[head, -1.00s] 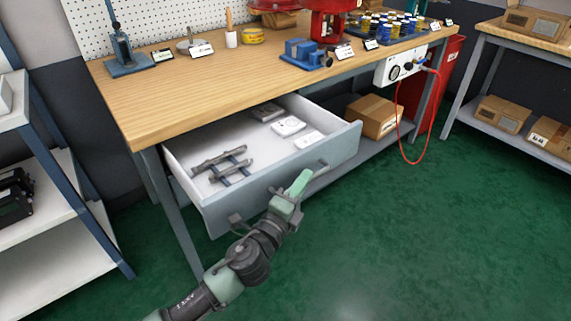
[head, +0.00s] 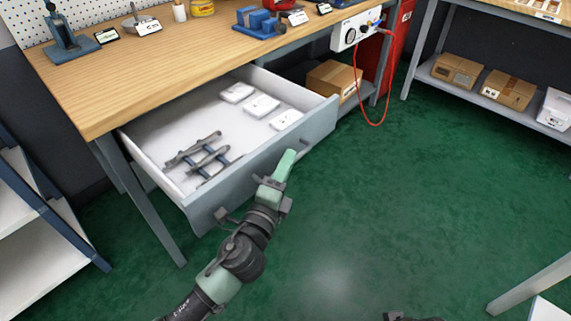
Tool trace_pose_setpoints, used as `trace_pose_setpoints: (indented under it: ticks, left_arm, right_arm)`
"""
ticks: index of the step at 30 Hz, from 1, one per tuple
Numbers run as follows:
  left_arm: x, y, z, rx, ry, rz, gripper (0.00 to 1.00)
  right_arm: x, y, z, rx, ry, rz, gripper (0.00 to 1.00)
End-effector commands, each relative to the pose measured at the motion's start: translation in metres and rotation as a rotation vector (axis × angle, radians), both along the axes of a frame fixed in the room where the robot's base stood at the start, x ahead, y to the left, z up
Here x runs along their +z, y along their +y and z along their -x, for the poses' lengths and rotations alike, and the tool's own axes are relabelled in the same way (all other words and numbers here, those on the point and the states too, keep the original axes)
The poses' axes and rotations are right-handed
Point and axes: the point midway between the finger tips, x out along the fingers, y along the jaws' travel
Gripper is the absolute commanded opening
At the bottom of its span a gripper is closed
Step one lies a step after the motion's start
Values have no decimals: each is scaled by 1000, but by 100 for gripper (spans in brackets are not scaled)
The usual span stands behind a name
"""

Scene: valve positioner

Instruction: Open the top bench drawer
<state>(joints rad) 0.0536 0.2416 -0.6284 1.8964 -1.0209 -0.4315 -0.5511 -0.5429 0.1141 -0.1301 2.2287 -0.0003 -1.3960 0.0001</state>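The top bench drawer (head: 262,165) is pulled well out from under the wooden bench top, with its white inside in plain view. Dark grey bar-like parts (head: 204,153) lie at its left, and three small white boxes (head: 262,105) lie toward its back and right. My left gripper (head: 285,166) is at the drawer front, close to the handle (head: 304,142). Its fingers overlap the handle's line, and I cannot tell whether they grip it. A dark piece at the bottom edge (head: 410,317) looks like part of my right gripper; its fingers are out of view.
The workbench (head: 170,70) carries a blue vise and other tools. A red hose (head: 363,112) hangs from the white panel at its right. A cardboard box (head: 333,80) sits on the lower shelf. Shelving stands at the left. Green floor to the right of the drawer is clear.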

Motion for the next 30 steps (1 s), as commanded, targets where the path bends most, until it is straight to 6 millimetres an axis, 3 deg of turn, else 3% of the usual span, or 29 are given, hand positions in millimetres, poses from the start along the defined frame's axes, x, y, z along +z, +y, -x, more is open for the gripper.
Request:
trace_pose_setpoints:
  ticks: [11, 17, 22, 30]
  left_arm:
    - [0, 1, 5, -1, -1, 0, 32]
    - [-4, 10, 35, -1, 2, 0, 32]
    - [-7, 18, 61, 0, 2, -1, 32]
    - [-6, 21, 75, 0, -1, 0, 32]
  right_arm:
    - [0, 0, 0, 0, 1, 0, 36]
    - [0, 0, 1, 0, 3, 1, 36]
    - [12, 1, 1, 0, -8, -1, 36]
    - [24, 0, 2, -1, -16, -3, 36]
